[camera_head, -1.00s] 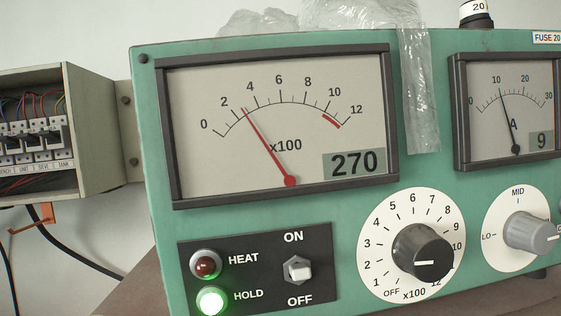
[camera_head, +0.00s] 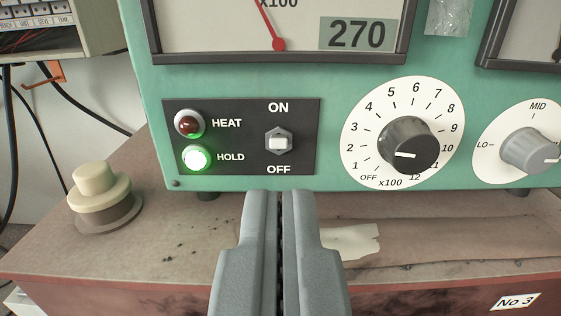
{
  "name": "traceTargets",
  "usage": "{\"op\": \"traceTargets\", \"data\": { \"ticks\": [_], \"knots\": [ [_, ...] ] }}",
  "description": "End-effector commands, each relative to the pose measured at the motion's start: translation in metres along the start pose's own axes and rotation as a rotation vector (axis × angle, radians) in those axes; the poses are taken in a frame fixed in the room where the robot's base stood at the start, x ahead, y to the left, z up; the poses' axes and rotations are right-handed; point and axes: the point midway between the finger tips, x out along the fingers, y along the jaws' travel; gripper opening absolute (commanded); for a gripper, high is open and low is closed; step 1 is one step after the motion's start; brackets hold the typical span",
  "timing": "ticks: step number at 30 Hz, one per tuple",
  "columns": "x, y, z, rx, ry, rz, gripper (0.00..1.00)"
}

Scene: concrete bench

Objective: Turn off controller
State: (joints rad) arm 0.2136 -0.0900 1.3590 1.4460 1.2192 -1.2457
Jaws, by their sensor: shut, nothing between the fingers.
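The controller (camera_head: 260,85) is a green panel box standing on the bench. A black plate on it carries the ON/OFF toggle switch (camera_head: 278,142), with ON printed above and OFF below. The unlit red HEAT lamp (camera_head: 188,123) and the glowing green HOLD lamp (camera_head: 196,159) sit left of the switch. The black temperature knob (camera_head: 407,147) is on a white dial to the right. The digital readout (camera_head: 359,34) shows 270. My gripper (camera_head: 279,195) is shut and empty, its fingertips just below the switch plate in the picture, apart from the switch.
A cream button on a round base (camera_head: 98,192) stands on the bench at left. A grey knob (camera_head: 530,151) is at right. An open breaker box (camera_head: 97,28) with hanging cables is at upper left. The bench top (camera_head: 440,235) in front is mostly clear.

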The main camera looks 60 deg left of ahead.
Motion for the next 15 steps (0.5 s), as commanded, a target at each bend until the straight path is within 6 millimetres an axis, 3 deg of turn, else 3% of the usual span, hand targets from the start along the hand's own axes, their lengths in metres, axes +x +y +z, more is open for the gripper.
{"op": "traceTargets", "data": {
  "ticks": [15],
  "knots": [
    [0.072,-0.001,0.001,0.001,0.0,-0.003,0.0]
  ]
}}
